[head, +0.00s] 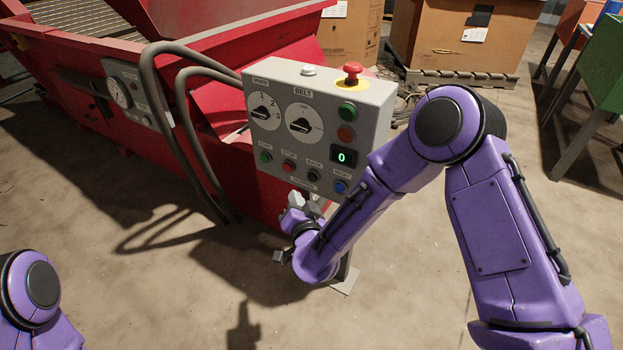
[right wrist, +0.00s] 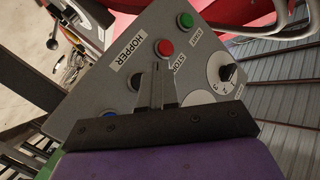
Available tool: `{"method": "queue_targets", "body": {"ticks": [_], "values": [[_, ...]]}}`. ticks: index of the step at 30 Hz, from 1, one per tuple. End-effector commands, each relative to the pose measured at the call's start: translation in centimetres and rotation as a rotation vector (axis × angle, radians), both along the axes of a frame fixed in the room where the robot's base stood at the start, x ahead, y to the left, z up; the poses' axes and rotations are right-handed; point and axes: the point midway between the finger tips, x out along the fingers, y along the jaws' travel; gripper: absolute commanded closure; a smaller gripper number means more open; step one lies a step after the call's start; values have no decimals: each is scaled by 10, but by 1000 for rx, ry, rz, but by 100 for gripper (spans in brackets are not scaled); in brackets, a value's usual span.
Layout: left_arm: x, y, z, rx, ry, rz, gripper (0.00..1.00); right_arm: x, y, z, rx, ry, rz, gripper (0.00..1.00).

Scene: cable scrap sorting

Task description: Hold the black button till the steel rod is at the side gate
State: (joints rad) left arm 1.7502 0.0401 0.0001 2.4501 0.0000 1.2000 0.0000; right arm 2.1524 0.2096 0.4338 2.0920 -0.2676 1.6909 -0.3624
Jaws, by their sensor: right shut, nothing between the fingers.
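The black button (head: 313,175) sits in the bottom row of the grey control panel (head: 375,105), between the red and blue buttons. In the right wrist view the black button (right wrist: 136,82) shows just left of my right gripper's fingers. My right gripper (head: 312,196) is at the panel's lower edge, below that button. In the right wrist view its fingers (right wrist: 160,68) are shut and empty, pointing at the panel; I cannot tell whether they touch it. I cannot make out the steel rod or the side gate. My left gripper is out of view.
The panel also carries a red mushroom button (head: 352,72), dials and a small display (head: 343,156) reading 0. A red machine (head: 215,150) with thick grey hoses stands behind and left. Cardboard boxes (head: 470,40) stand at the back. The floor in front is clear.

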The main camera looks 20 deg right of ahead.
Motion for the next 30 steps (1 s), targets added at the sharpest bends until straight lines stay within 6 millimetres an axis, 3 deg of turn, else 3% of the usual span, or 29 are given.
{"method": "queue_targets", "body": {"ticks": [10,30], "values": [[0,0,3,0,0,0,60,25,-32,1,0,0,-1,100],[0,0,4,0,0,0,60,27,-36,0,-1,1,-1,100]]}}
